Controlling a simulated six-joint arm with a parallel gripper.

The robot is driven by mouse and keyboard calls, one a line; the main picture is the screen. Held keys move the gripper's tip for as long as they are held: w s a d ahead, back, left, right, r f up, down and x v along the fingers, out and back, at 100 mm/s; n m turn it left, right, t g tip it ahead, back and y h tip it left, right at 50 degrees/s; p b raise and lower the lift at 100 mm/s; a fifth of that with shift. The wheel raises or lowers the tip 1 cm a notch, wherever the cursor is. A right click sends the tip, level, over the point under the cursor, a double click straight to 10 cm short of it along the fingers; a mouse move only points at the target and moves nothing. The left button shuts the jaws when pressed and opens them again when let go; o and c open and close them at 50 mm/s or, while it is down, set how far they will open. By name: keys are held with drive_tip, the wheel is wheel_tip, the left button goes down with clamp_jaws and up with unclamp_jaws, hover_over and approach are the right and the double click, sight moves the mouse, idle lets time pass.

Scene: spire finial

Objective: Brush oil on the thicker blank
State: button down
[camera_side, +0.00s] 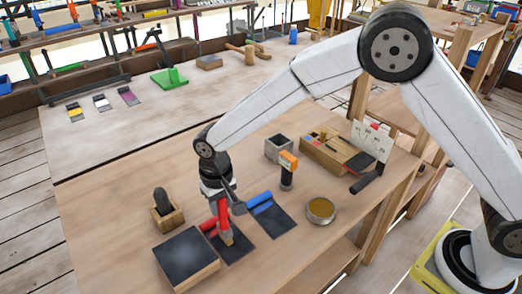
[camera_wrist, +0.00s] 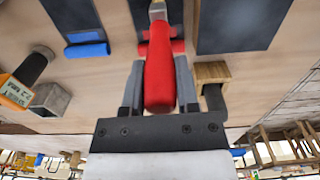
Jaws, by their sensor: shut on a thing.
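My gripper (camera_side: 222,203) is shut on a brush with a red handle (camera_wrist: 159,82), which points down toward the bench. The brush's pale end (camera_side: 228,238) is over the dark mat under the red blank. The red blank (camera_side: 207,227) lies beside the brush; in the wrist view it (camera_wrist: 177,46) is partly hidden behind the handle. Whether the bristles touch it I cannot tell. A blue blank (camera_side: 259,198) lies on another dark mat (camera_side: 274,221) to the right; it also shows in the wrist view (camera_wrist: 87,49). Which blank is thicker I cannot tell. A round dish (camera_side: 320,211) holds amber liquid.
A dark-topped slab (camera_side: 186,257) stands front left. A wooden block with a dark rounded piece (camera_side: 163,208) is behind it. A grey hollow block (camera_side: 279,148), an orange-headed tool (camera_side: 288,168) and a wooden box (camera_side: 330,148) stand behind the blanks.

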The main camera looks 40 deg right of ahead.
drive_tip(key=shift+s+d, duration=0.7)
drive_tip(key=shift+d, duration=1.65)
drive_tip(key=shift+s+a, duration=1.1)
drive_tip(key=shift+a, duration=2.85)
drive_tip(key=shift+d, duration=3.8)
wheel_tip(320, 180, up, 8)
